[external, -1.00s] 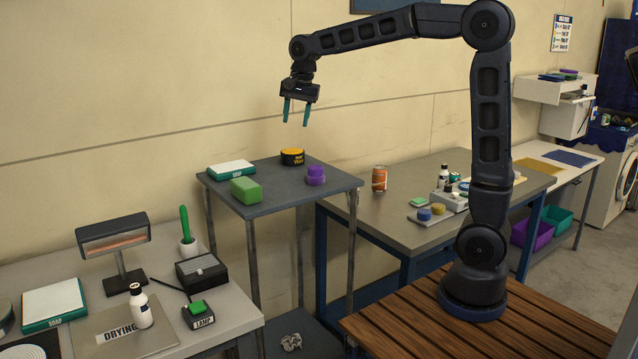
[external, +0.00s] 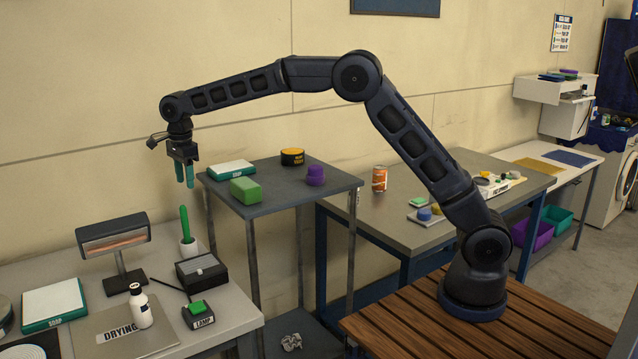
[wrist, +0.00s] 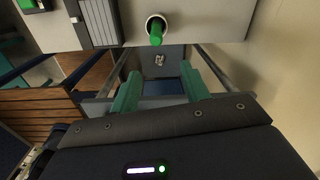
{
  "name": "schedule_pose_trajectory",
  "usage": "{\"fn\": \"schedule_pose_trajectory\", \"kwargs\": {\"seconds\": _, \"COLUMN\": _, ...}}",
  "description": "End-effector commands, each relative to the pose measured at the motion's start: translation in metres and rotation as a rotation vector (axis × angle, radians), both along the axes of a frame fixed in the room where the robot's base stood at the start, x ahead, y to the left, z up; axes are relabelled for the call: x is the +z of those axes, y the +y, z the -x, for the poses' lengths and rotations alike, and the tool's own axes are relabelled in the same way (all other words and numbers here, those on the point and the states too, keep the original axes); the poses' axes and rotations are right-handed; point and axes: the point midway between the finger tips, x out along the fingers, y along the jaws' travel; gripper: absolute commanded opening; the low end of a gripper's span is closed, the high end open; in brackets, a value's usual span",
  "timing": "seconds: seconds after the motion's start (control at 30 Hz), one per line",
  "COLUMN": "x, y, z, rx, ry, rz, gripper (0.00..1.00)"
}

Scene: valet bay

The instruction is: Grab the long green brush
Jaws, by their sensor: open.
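The long green brush (external: 184,223) stands upright in a small white cup (external: 188,248) near the back right edge of the left table. In the wrist view the brush (wrist: 156,36) is seen nearly end-on in its round white cup (wrist: 148,20), ahead of the fingers. My gripper (external: 186,183) points down with its teal fingers apart and empty. In the external view it appears just above the brush's top. In the wrist view the open fingers (wrist: 163,92) show, and the brush is not between them.
A heat lamp (external: 114,241) stands left of the cup, and a black box (external: 202,270) sits in front of it. A white bottle (external: 140,308) and a lamp switch (external: 198,310) are nearer the front. A grey stand (external: 285,195) with a green block (external: 245,189) is to the right.

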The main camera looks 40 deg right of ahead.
Motion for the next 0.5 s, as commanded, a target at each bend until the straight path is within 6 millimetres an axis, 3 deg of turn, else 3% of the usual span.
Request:
{"fn": "schedule_pose_trajectory", "kwargs": {"seconds": 0.13, "x": -0.01, "y": 0.014, "z": 0.001, "rx": -0.024, "ry": 0.004, "rz": 0.004, "gripper": 0.46}}
{"fn": "schedule_pose_trajectory", "kwargs": {"seconds": 0.27, "x": -0.018, "y": 0.015, "z": 0.002, "rx": -0.029, "ry": 0.006, "rz": 0.007, "gripper": 0.46}}
{"fn": "schedule_pose_trajectory", "kwargs": {"seconds": 0.5, "x": -0.05, "y": 0.015, "z": 0.001, "rx": -0.028, "ry": 0.005, "rz": 0.006, "gripper": 0.46}}
